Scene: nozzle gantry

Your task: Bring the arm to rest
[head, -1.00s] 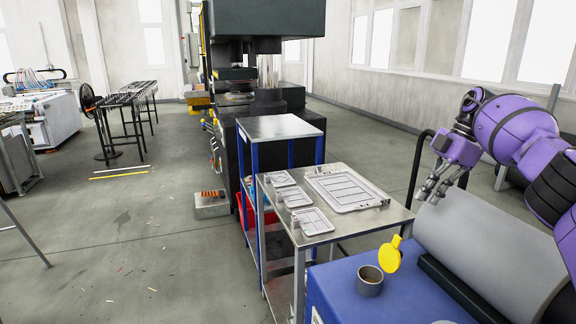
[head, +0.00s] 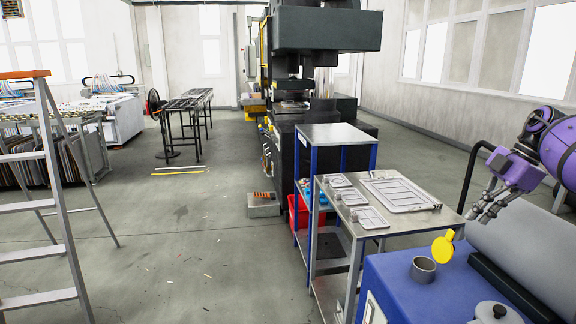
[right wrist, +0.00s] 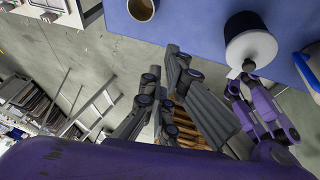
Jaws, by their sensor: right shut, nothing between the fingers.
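My right arm comes in at the right edge of the head view. Its purple right gripper (head: 482,208) hangs with its grey fingers pointing down and left, above the grey rounded surface beside the blue-topped cabinet. The fingers are shut with nothing between them. In the right wrist view the dark grey fingers of the right gripper (right wrist: 185,105) fill the middle, and the purple housing covers the bottom. My left gripper does not show in the head view.
A steel table (head: 412,222) carries several trays. A stepladder (head: 62,225) stands at left.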

